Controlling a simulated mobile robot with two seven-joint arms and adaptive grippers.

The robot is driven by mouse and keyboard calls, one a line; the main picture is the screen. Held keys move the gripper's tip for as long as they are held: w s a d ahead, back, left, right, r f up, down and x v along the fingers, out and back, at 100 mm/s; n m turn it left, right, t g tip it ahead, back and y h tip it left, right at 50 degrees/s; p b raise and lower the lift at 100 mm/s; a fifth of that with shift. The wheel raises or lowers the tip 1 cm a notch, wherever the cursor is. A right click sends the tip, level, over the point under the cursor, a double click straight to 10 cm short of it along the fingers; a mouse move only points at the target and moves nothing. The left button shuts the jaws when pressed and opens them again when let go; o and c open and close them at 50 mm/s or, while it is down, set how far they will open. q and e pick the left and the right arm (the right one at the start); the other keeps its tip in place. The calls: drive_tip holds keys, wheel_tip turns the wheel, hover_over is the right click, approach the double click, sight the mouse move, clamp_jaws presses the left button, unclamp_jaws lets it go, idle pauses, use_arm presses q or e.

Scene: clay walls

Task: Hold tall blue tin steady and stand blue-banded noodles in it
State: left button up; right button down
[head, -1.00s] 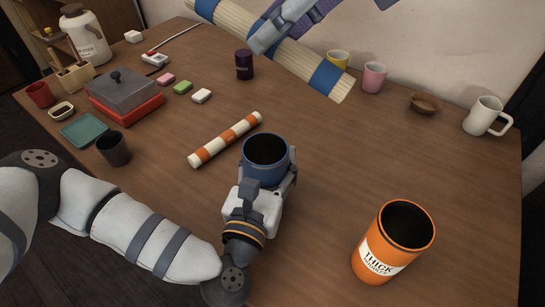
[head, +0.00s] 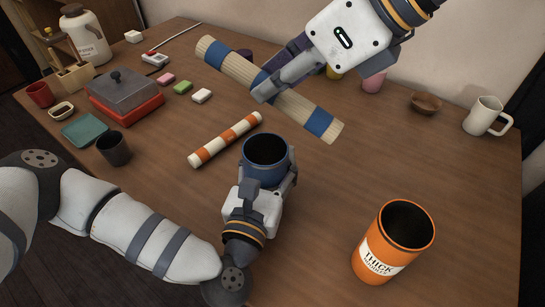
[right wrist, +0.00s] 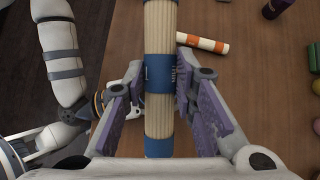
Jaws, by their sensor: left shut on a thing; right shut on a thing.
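The tall blue tin (head: 266,163) stands upright on the table, its dark open mouth facing up. My left gripper (head: 266,185) is shut on the tin from the near side. My right gripper (head: 268,88) is shut on the blue-banded noodles (head: 300,110), a pale bundle with blue bands, held above the table behind the tin. The bundle slants from upper left to lower right, clear of the tin. In the right wrist view the bundle (right wrist: 160,115) runs between the purple-padded fingers, which grip near a blue band.
An orange-banded roll (head: 225,139) lies left of the tin. A large orange tin (head: 380,265) stands front right. Mugs, a brown bowl (head: 425,103) and a white mug (head: 486,117) line the back. A red-and-grey box (head: 122,98) sits left. Table between the tins is clear.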

wheel_tip(320, 180, down, 7)
idle(0.8)
drive_tip(key=shift+r, duration=0.1)
drive_tip(key=c, duration=1.2)
unclamp_jaws()
drive_tip(key=v, duration=1.2)
